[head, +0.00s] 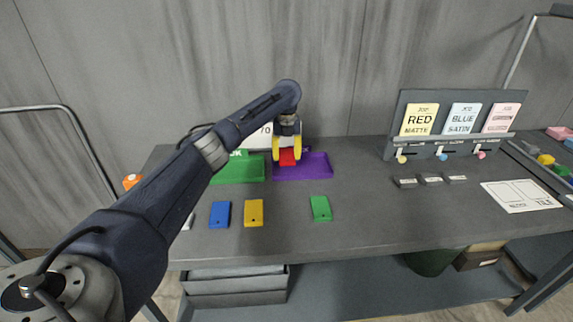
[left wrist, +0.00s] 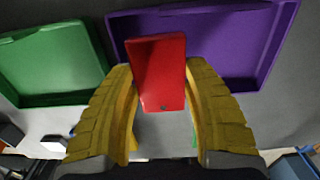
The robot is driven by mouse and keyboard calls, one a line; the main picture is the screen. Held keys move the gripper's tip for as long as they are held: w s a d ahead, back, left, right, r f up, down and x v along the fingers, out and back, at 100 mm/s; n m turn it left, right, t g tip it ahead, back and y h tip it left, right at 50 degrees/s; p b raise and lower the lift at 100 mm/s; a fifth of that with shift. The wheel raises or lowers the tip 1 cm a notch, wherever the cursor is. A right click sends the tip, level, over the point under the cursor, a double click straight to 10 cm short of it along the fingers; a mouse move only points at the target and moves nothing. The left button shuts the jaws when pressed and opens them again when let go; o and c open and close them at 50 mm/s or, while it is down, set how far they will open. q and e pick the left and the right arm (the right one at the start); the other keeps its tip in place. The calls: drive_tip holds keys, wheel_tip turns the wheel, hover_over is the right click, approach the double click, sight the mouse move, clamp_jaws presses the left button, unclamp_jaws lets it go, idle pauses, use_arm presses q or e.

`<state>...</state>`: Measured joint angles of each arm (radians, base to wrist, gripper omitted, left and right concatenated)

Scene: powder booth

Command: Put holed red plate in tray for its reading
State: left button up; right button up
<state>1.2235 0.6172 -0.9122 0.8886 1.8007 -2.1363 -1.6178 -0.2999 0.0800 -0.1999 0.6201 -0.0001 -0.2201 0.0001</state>
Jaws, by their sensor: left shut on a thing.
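My left gripper (head: 287,157) is shut on the red plate (head: 289,159), with one yellow finger on each side of it. In the left wrist view the red plate (left wrist: 158,70) has a small dark mark near its lower end and overlaps the near left part of the purple tray (left wrist: 235,45). In the head view the purple tray (head: 318,167) lies right of the gripper and the green tray (head: 238,170) lies left of it. A white display (head: 262,138) behind the arm is partly hidden; "70" shows. My right gripper is out of view.
Blue (head: 220,214), yellow (head: 254,213) and green (head: 321,208) holed plates lie apart on the grey bench near its front. A card rack (head: 450,146) stands at the back right, with small dark blocks (head: 430,178) before it.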

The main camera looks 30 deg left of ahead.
sight(287, 168)
use_arm(q)
drive_tip(key=shift+f, duration=2.2)
drive_tip(key=shift+f, duration=0.1)
drive_tip(key=o, duration=1.3)
wheel_tip(287, 168, up, 12)
drive_tip(key=shift+r, duration=0.15)
